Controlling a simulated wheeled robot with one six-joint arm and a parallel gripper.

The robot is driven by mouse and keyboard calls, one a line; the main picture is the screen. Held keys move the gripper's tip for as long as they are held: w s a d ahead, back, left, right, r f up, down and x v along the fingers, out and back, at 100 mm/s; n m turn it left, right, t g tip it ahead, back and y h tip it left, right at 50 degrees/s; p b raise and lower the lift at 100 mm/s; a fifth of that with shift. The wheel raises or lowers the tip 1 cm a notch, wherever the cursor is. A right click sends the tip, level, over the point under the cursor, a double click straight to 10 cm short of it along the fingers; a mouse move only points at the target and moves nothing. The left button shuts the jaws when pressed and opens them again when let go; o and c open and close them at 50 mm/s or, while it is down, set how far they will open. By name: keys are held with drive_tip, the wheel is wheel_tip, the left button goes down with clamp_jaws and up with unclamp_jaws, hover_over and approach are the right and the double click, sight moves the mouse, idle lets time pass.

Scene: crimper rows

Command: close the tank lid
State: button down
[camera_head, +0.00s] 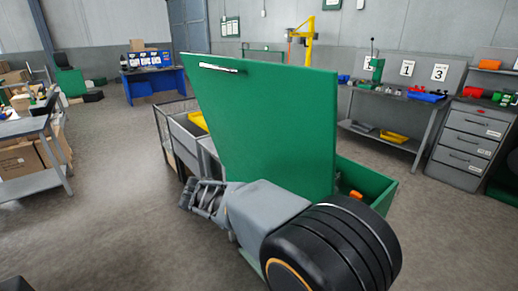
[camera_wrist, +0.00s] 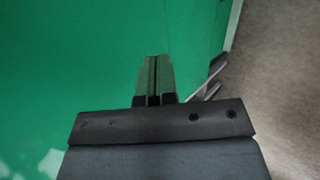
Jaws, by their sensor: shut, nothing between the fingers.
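The tank lid (camera_head: 270,120) is a large flat green panel standing raised, with a metal handle (camera_head: 218,68) near its upper left corner. The green tank (camera_head: 375,185) shows partly behind and below it, open at the right. My arm hides much of the tank's front. My gripper (camera_wrist: 155,78) is shut and empty in the wrist view, in front of a broad green surface. I cannot tell whether the fingertips touch it. In the head view, the end of my arm is left of the lid's lower part.
An orange item (camera_head: 356,194) shows inside the tank. Grey bins, one with a yellow item (camera_head: 198,120), stand behind the lid at left. A workbench (camera_head: 28,180) is at far left, and a grey drawer cabinet (camera_head: 468,145) at right. The floor between is clear.

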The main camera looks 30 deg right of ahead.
drive_tip(key=w+d+r+h, duration=0.2)
drive_tip(key=w+r+h, duration=0.1)
drive_tip(key=w+h, duration=0.3)
drive_tip(key=t+h, duration=0.3)
drive_tip(key=h, duration=0.2)
approach(262, 146)
drive_tip(key=p+x, duration=0.4)
drive_tip(key=x, duration=0.2)
drive_tip(key=shift+s+r, duration=0.1)
drive_tip(key=shift+s, duration=0.05)
drive_tip(key=shift+d, duration=0.75)
drive_tip(key=shift+a+r, duration=0.1)
